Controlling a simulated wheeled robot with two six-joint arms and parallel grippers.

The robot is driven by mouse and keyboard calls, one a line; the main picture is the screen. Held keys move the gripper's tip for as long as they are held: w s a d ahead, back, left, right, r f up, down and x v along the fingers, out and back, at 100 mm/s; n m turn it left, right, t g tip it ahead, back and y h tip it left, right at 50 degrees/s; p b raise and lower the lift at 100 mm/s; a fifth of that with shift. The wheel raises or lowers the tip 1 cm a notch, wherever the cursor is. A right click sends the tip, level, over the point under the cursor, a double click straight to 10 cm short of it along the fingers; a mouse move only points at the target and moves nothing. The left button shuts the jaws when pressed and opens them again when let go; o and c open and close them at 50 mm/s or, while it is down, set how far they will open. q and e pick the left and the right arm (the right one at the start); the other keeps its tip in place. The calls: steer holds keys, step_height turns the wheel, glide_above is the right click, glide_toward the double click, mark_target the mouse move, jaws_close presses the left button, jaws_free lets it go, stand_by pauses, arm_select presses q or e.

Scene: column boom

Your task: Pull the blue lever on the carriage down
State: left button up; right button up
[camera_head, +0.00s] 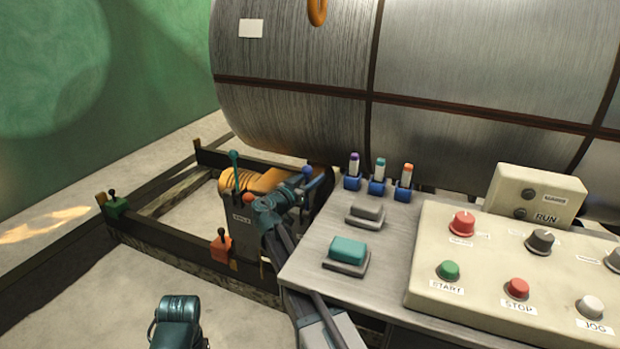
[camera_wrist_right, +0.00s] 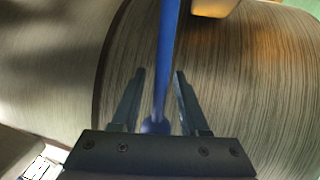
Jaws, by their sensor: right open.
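The carriage (camera_head: 245,222) is a dark grey box with an orange-yellow drum on top, standing on dark rails at the left. The blue lever's round knob (camera_head: 308,171) shows beside my right gripper (camera_head: 312,188), which hides most of its shaft. In the right wrist view, the blue lever (camera_wrist_right: 168,50) runs down from the top edge to its knob near the gripper's palm. My right gripper (camera_wrist_right: 160,76) is open, with one finger on each side of the lever; I cannot tell if either touches it. My left gripper is out of view.
A teal-knobbed lever (camera_head: 235,158) stands on the carriage's left. A red-orange block (camera_head: 221,248) with a small lever sits in front. The grey bench (camera_head: 318,285) and control panel (camera_head: 480,310) lie right of my right arm. A large metal tank (camera_head: 290,60) is behind.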

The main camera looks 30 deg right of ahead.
jaws_close()
stand_by(1.3)
